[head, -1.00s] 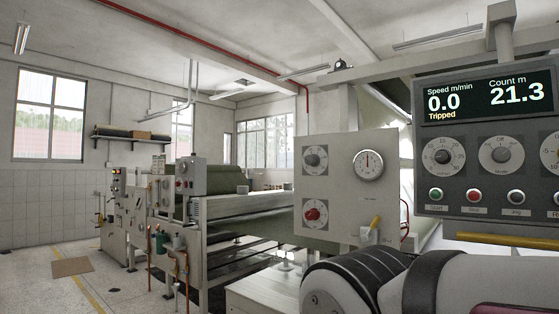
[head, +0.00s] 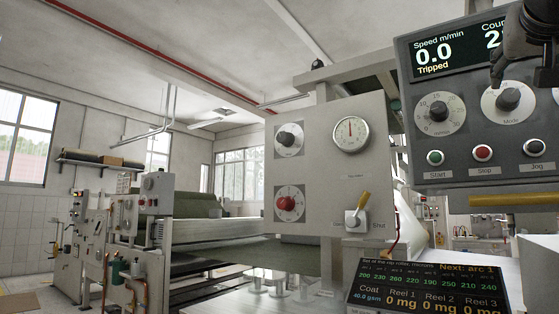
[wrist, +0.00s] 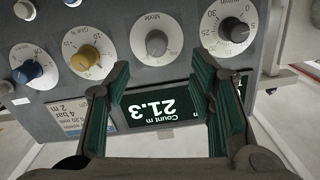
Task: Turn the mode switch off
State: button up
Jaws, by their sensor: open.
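The mode switch (head: 508,99) is a dark grey knob on a white round dial labelled Mode, on the grey control panel at upper right in the head view. In the wrist view the mode switch (wrist: 156,43) appears upside down at top centre, just beyond the fingertips. My gripper (wrist: 160,65) is open and empty, its green-padded fingers standing either side of the knob's line, apart from it. In the head view my dark gripper (head: 496,76) hangs just above and in front of the dial, hiding its top. I cannot tell the knob's pointer direction.
The speed knob (head: 438,113) sits beside the mode dial. The Stop button (head: 482,153) and neighbouring buttons lie below. A yellow bar (head: 502,199) runs under the panel. The wrist view shows a yellow knob (wrist: 85,57) on the dial's other side.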

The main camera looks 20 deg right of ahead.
aim_at(511, 94)
jog(key=shift+h, duration=0.3)
jog(key=p+x, duration=0.1)
jog(key=x, duration=0.3)
jog(key=p+x, duration=0.1)
jog(key=x, duration=0.4)
jog(key=r+p+x, duration=0.1)
jog(key=x, duration=0.3)
jog(key=shift+d, duration=0.45)
jog(key=shift+c, duration=0.6)
jog(key=c, duration=1.1)
